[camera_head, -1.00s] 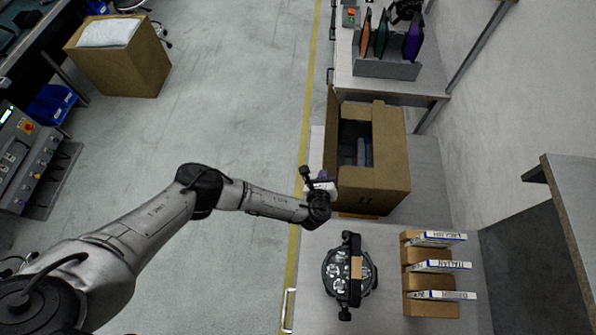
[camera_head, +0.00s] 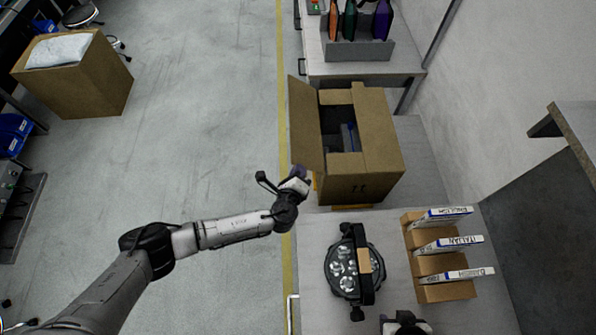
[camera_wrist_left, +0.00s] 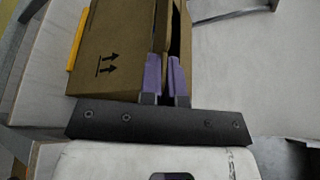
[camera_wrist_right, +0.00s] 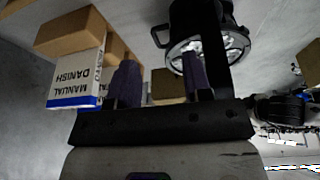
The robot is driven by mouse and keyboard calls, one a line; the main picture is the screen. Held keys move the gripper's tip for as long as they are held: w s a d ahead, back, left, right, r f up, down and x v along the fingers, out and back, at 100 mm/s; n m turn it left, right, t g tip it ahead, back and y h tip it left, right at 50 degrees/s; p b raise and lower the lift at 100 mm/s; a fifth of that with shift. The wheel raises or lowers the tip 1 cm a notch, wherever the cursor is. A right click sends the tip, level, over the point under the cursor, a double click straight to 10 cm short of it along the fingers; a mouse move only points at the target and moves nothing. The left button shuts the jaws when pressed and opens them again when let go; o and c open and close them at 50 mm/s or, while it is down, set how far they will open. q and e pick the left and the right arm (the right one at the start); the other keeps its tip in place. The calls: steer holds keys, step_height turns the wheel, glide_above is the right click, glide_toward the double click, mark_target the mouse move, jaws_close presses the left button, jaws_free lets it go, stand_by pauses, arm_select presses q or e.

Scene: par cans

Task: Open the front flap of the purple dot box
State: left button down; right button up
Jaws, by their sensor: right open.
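My left gripper (camera_head: 300,175) is at the near end of this flap. In the left wrist view, the gripper's purple fingers (camera_wrist_left: 165,78) are close together, with a thin cardboard edge between them beside the box's arrow face (camera_wrist_left: 115,50). My right gripper (camera_wrist_right: 160,82) is open and empty, facing the round lamp and the manuals; only a bit of it shows at the bottom of the head view.
A round black stage lamp (camera_head: 349,266) lies on the bench in front of the box. Manuals in a cardboard holder (camera_head: 440,290) stand to its right. A rack with coloured items (camera_head: 358,50) is at the back. The floor left of the bench is clear near my left arm.

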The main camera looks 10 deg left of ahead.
arm_select(q)
steer(key=shift+s+d+f, duration=0.1)
steer(key=c, duration=1.4)
jaws_free()
steer(key=shift+o, duration=0.4)
steer(key=v, duration=1.3)
steer(key=shift+s, duration=0.3)
